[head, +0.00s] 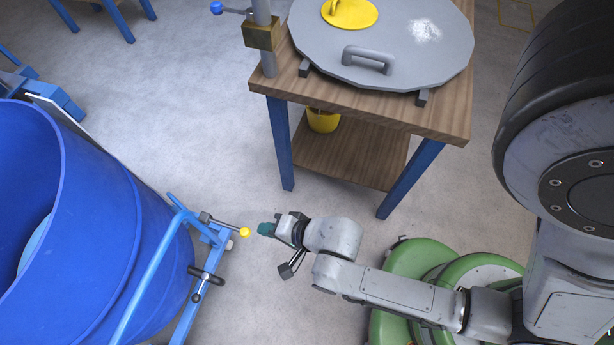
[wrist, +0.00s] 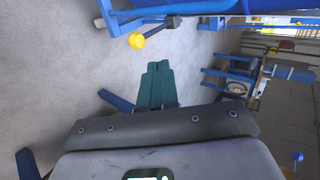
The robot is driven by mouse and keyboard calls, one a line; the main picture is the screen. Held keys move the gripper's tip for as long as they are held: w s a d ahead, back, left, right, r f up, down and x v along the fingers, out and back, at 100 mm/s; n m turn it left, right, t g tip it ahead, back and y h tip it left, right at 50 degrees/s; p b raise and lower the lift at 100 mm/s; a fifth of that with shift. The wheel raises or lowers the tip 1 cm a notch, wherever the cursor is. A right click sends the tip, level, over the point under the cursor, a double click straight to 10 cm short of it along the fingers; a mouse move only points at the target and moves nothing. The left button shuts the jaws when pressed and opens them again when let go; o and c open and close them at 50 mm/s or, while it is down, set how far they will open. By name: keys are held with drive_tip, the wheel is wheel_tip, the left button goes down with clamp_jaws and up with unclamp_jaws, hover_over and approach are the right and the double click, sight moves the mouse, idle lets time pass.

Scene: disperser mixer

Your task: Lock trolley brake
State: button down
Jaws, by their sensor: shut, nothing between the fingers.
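The blue trolley frame (head: 150,270) stands at the lower left and carries a large blue drum (head: 100,210). A short dark lever with a yellow knob (head: 245,232) sticks out from the trolley's right end, probably the brake lever. In the wrist view the yellow knob (wrist: 136,41) is up and left of the fingertips. My gripper (head: 264,229) is just to the right of the knob, with a small gap seen in the head view. Its teal fingers (wrist: 158,84) are shut together and empty. A dark cross-shaped handle (head: 205,276) is lower on the frame.
A wooden table with blue legs (head: 400,190) stands behind my gripper. It bears a grey lid (head: 385,75) with a handle, and a yellow bucket (head: 323,121) is on its lower shelf. A post with a blue knob (head: 216,8) is at its left. Grey floor between table and trolley is clear.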

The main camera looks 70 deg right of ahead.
drive_tip(key=v, duration=1.1)
drive_tip(key=shift+s+f, duration=0.2)
drive_tip(key=shift+s, duration=0.2)
drive_tip(key=w+d+n+g, duration=0.2)
drive_tip(key=d+n+g, duration=0.5)
drive_tip(key=n, duration=1)
drive_tip(key=shift+d+r+n+g, duration=0.15)
drive_tip(key=shift+r+n+g, duration=0.15)
drive_tip(key=shift+g, duration=0.9)
